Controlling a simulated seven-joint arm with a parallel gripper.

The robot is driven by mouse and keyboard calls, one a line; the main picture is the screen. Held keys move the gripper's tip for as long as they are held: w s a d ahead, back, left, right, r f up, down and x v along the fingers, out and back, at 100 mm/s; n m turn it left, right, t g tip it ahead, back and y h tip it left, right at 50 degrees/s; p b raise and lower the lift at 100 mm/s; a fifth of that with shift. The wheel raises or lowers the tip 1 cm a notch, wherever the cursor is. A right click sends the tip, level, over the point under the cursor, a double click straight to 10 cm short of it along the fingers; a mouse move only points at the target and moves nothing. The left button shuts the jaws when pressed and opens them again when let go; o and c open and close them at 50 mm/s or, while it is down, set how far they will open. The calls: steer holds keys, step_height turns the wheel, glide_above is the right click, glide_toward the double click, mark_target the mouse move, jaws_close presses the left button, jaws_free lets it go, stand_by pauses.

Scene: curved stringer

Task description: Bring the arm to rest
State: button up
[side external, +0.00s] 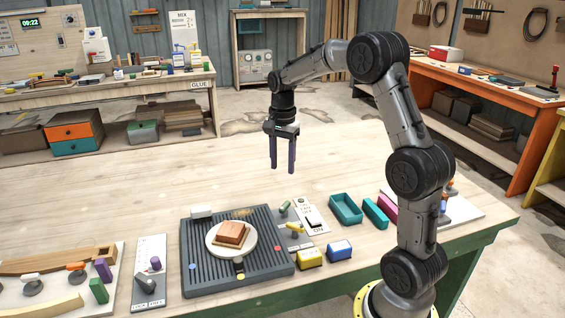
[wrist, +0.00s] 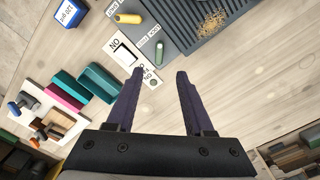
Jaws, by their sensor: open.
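My gripper (side external: 283,168) hangs above the bare far part of the wooden table, pointing down, in the side external view. Its two dark purple fingers are apart, with nothing between them. In the wrist view the open fingers (wrist: 159,72) show over the table top, apart from the things on it. My arm is raised and bent, reaching left from its base at the table's front right.
A dark ribbed board (side external: 190,250) carries a round plate (side external: 215,246) with a brown block (side external: 233,233). Teal trays (side external: 346,209), yellow and blue blocks and a switch panel (side external: 311,219) lie to its right. The table's far part (side external: 120,205) is clear.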

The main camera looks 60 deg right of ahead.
steer(key=s+a+r+n+t, duration=0.2)
steer(key=s+a+r+n, duration=0.1)
steer(key=a+r, duration=0.35)
steer(key=s+a+r+n+t, duration=0.1)
steer(key=s+a+r+n, duration=0.15)
steer(key=a+r, duration=0.35)
steer(key=s+a+f+n+t, duration=0.1)
steer(key=s+a+f+n, duration=0.2)
steer(key=s+n, duration=0.3)
steer(key=s+a+f+n+t, duration=0.1)
steer(key=s+a+f+n, duration=0.2)
steer(key=s, duration=0.6)
steer(key=shift+s+a+f+n+t, duration=0.15)
steer(key=shift+a+n+t, duration=0.15)
steer(key=shift+a+n, duration=1.25)
steer(key=shift+d+n, duration=0.3)
steer(key=shift+d, duration=0.05)
